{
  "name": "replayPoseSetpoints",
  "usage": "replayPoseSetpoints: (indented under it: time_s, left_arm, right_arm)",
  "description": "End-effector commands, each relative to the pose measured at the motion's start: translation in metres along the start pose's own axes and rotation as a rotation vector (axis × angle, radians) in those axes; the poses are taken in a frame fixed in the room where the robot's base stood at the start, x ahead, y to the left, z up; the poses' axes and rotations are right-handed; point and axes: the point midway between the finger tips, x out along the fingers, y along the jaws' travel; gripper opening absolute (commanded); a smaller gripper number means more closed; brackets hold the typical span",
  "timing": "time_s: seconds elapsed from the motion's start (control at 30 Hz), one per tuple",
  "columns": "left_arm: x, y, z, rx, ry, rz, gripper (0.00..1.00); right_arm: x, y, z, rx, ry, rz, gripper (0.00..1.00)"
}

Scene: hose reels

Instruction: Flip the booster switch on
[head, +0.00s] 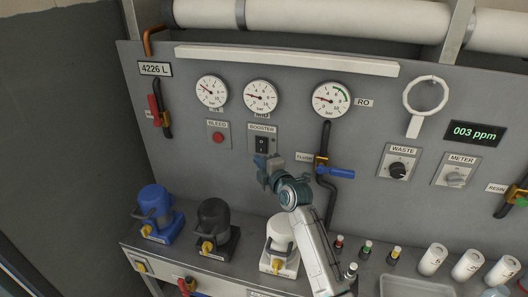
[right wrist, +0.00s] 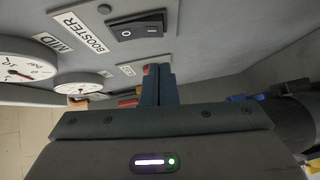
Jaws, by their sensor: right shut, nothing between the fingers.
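The booster switch (head: 262,145) is a black rocker on a grey plate under the BOOSTER label, in the middle of the panel. In the right wrist view the rocker (right wrist: 137,27) shows close up, with white marks on it; I cannot tell for sure which side is pressed. My right gripper (head: 267,164) is shut and empty, just below the switch plate in the head view. In the right wrist view its closed fingertips (right wrist: 157,70) lie below the rocker in the picture, apart from it. My left gripper is not in view.
A red BLEED button (head: 218,138) is left of the switch. A blue-handled FLUSH valve (head: 335,172) is to the right. Gauges (head: 261,97) sit above. Blue, black and white housings (head: 213,229) and several small bottles stand on the bench below.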

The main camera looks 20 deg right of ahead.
Motion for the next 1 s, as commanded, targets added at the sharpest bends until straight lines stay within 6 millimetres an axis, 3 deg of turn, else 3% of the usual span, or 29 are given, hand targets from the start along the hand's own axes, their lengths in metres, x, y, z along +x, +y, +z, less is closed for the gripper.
replayPoseSetpoints:
  time_s: [0.1, 0.3, 0.7, 0.87, 1.0]
  left_arm:
    - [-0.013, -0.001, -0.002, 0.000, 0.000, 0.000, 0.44]
    - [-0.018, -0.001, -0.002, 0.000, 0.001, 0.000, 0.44]
    - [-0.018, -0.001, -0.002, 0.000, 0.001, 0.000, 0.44]
    - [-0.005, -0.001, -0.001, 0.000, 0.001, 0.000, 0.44]
    - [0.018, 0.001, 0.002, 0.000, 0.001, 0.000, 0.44]
  right_arm:
    - [0.011, 0.003, 0.015, -0.003, -0.003, -0.003, 0.00]
    - [0.022, 0.001, 0.025, -0.002, -0.002, -0.002, 0.00]
    - [0.024, -0.001, 0.028, -0.002, -0.002, 0.000, 0.00]
    - [0.025, -0.005, 0.029, -0.011, -0.001, 0.009, 0.00]
    - [0.028, -0.010, 0.032, -0.032, -0.001, 0.029, 0.00]
